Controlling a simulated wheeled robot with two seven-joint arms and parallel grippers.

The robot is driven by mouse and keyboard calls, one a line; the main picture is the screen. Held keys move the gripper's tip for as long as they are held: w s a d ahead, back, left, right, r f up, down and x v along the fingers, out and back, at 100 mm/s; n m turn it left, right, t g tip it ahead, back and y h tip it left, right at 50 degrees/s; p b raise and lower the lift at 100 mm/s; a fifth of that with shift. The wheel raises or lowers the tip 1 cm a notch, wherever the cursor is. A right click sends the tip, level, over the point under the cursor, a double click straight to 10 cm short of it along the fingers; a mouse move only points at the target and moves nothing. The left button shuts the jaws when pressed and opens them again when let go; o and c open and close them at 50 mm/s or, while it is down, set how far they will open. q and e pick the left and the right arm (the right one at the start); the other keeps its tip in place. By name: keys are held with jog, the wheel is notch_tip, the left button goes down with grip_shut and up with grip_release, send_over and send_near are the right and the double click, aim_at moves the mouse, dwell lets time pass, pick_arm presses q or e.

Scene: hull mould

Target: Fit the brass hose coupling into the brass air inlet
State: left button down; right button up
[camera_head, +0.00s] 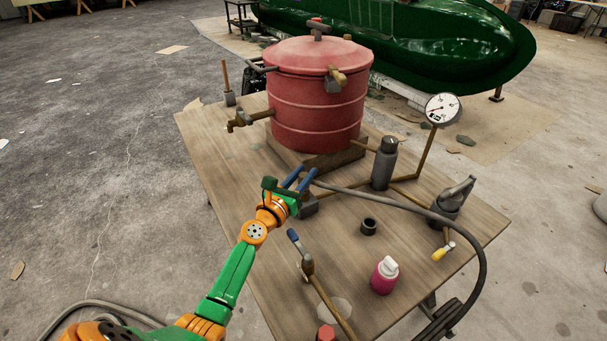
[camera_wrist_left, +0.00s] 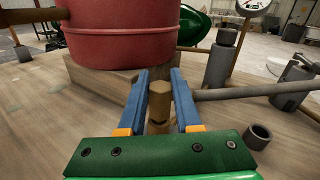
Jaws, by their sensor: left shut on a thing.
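My left gripper (camera_head: 303,181) is over the table in front of the red pot, its blue fingers pointing at the pot's base. In the left wrist view the fingers (camera_wrist_left: 160,88) are shut on an upright brass piece, which I take for the hose coupling (camera_wrist_left: 159,102). A grey hose (camera_wrist_left: 240,93) runs off to the right from behind the right finger. In the head view the hose (camera_head: 420,203) curves down over the table's right edge. I cannot pick out the air inlet clearly. My right gripper is not in view.
The red pot (camera_head: 318,100) stands on a wooden board. A grey bottle (camera_head: 384,165), a gauge (camera_head: 442,109), a black ring (camera_head: 368,226), a pink bottle (camera_head: 384,277) and a blue-handled valve (camera_head: 306,265) stand around on the table. The table's left side (camera_head: 215,150) is mostly clear.

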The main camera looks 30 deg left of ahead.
aim_at(301, 180)
pick_arm(q)
jog(key=shift+f, duration=0.3)
jog(key=c, duration=0.5)
grip_release()
jog(key=s+p, duration=0.1)
jog(key=s, duration=0.6)
jog(key=shift+s+r, duration=0.1)
